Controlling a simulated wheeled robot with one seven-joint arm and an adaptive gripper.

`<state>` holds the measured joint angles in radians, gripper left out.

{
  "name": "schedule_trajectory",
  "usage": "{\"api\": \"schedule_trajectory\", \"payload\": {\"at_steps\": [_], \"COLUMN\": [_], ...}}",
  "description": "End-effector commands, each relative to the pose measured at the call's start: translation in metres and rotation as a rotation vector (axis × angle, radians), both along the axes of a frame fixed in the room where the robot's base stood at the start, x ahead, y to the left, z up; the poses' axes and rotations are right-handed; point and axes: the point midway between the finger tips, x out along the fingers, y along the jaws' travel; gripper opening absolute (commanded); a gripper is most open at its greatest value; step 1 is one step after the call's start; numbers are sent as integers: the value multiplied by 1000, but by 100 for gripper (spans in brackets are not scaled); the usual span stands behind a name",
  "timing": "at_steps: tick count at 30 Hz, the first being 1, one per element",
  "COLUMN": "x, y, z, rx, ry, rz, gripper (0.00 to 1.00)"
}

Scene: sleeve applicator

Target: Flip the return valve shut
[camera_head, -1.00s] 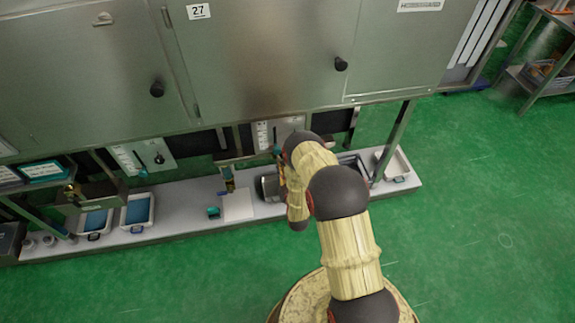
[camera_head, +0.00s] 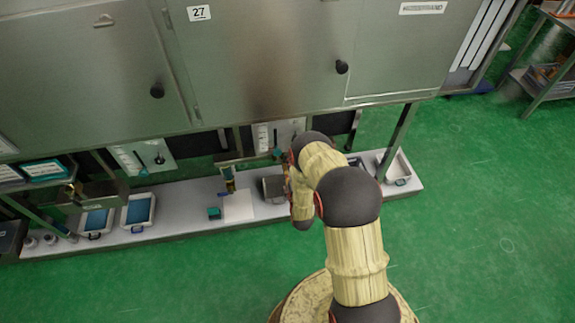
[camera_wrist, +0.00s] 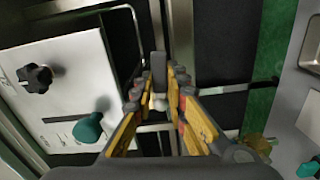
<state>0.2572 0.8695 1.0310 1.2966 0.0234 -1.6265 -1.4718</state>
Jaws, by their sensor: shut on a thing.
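My gripper (camera_wrist: 160,101) has its two yellow-sided fingers closed in around a small grey lever (camera_wrist: 158,72) with a pale end between the fingertips. This lever appears to be the return valve's handle, but its pivot cannot be made out. In the head view, my arm hides most of the gripper and the lever. To the left in the wrist view is a pale panel (camera_wrist: 60,85) with a black knob (camera_wrist: 37,78) and a teal handle (camera_wrist: 88,129), both clear of the fingers. The same panel shows in the head view (camera_head: 268,135), partly behind my arm.
The steel cabinet (camera_head: 270,60) overhangs the work area. A metal post (camera_head: 398,140) stands right of my arm. The low shelf (camera_head: 175,212) holds a metal box (camera_head: 273,188), a white board (camera_head: 238,206) and blue-filled trays (camera_head: 138,211). The green floor in front is open.

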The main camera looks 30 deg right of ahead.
Motion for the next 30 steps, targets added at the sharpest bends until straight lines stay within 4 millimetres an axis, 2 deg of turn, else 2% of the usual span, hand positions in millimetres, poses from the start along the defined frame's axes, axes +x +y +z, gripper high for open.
{"api": "schedule_trajectory", "payload": {"at_steps": [9,24,25,30], "x": [1,1,1,0], "y": [1,1,1,1], "z": [3,4,4,4], "rx": [-95,-111,-111,-110], "ry": [27,32,32,31], "rz": [2,3,2,2], "gripper": [0,0,16,26]}}
